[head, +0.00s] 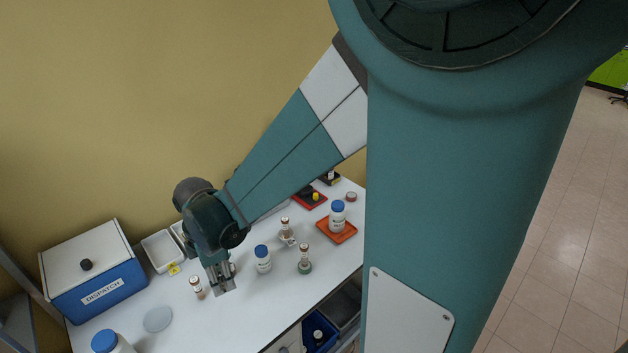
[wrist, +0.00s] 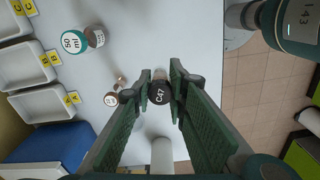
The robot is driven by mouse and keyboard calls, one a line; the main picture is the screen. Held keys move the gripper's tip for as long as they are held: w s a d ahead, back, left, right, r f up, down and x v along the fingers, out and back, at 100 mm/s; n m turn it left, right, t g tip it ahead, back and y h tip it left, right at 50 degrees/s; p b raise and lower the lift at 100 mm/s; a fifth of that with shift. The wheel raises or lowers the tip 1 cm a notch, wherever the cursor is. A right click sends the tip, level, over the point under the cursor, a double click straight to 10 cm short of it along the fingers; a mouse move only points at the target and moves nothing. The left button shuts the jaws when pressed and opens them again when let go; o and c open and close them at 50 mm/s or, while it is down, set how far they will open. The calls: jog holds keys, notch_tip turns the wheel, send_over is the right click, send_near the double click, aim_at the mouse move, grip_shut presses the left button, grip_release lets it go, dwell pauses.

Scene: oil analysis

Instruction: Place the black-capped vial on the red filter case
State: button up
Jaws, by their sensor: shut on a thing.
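My gripper (wrist: 160,97) is shut on a vial with a black cap (wrist: 160,92) marked C47, seen from above between the green fingers. In the head view my gripper (head: 222,286) is low at the front of the white table, and the held vial cannot be made out there. The red filter case (head: 311,207) lies at the back right of the table, with a dark middle and a small yellow item at its right side. It is well to the right of my gripper, partly near my arm's outline.
Another blue-capped bottle (head: 263,259) and small vials (head: 304,260) stand between gripper and case. A vial (head: 196,287) stands just left of my gripper. A blue DISPATCH box (head: 100,297) is at left.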

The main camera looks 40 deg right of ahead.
jog(key=w+d+r+m+p, duration=0.1)
jog(key=w+d+m, duration=0.1)
jog(key=w+d, duration=0.45)
jog(key=w+d+r+m, duration=0.15)
jog(key=w+d, duration=0.25)
jog(key=d, duration=0.5)
jog(key=m+p, duration=0.3)
jog(key=m, duration=0.7)
send_over(352, 195)
jog(key=shift+w+f, duration=0.1)
jog(key=shift+f, duration=0.8)
jog(key=shift+f, duration=3.15)
jog(key=shift+f, duration=1.85)
